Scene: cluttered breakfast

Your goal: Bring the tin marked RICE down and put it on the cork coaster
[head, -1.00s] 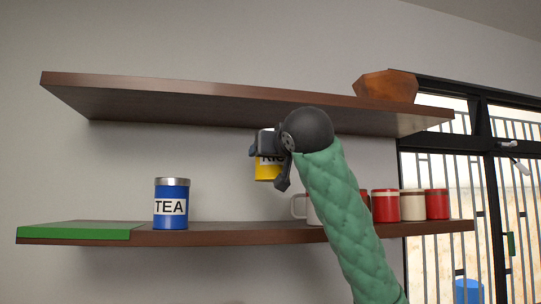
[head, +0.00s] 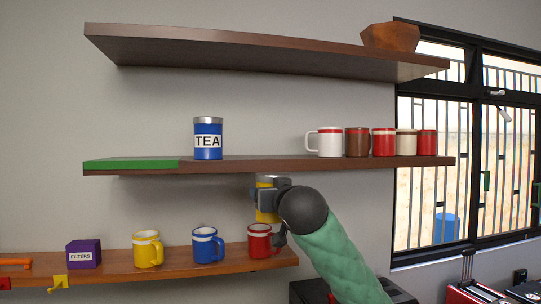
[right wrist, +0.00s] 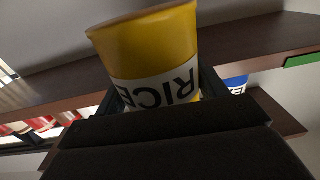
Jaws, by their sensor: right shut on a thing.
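The yellow tin marked RICE (right wrist: 150,55) is held between the fingers of my right gripper (head: 267,198). In the head view the tin (head: 266,215) is mostly hidden behind the gripper and wrist, with its metal lid just showing. It is in the air below the front of the middle shelf, near the red mug on the lower shelf. In the right wrist view its label reads upside down. My left gripper is not in view. The cork coaster does not show in either view.
The middle shelf (head: 270,165) holds a blue TEA tin (head: 208,140), a green mat (head: 130,164) and several mugs. The lower shelf (head: 200,268) holds yellow (head: 147,250), blue (head: 206,246) and red (head: 260,242) mugs and a purple FILTERS box (head: 83,254). A window is at right.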

